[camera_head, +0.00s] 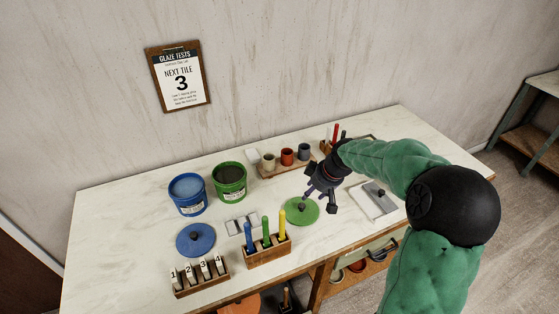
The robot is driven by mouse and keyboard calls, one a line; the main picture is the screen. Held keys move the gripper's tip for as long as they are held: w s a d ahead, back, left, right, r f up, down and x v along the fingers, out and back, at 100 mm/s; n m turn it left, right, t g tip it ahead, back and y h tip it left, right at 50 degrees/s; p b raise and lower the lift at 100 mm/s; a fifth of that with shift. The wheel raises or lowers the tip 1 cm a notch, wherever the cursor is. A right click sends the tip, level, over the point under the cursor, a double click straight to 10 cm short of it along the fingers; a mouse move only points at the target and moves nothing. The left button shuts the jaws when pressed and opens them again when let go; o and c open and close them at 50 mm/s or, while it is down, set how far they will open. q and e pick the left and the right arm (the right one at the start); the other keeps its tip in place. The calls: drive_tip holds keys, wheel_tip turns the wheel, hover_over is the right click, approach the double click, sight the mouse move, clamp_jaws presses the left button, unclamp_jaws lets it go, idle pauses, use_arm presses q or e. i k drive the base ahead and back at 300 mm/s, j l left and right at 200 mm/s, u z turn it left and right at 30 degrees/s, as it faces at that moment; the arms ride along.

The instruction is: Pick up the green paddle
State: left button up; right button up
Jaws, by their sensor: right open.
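The green paddle (266,229) stands upright in a small wooden rack (268,254), between a blue paddle (249,236) and a yellow paddle (282,224). Only its upper part shows; its lower end is hidden in the rack. My right gripper (318,202) is open and empty, pointing down beside and partly over the green lid (297,216), to the right of the paddle and apart from it. My left gripper is not in view.
A blue bucket (187,198) and a green bucket (230,186) stand behind the rack. Small cups (287,157) stand at the back. The table's front edge is close to the rack.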

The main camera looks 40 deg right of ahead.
sight(267, 245)
drive_tip(key=k, duration=1)
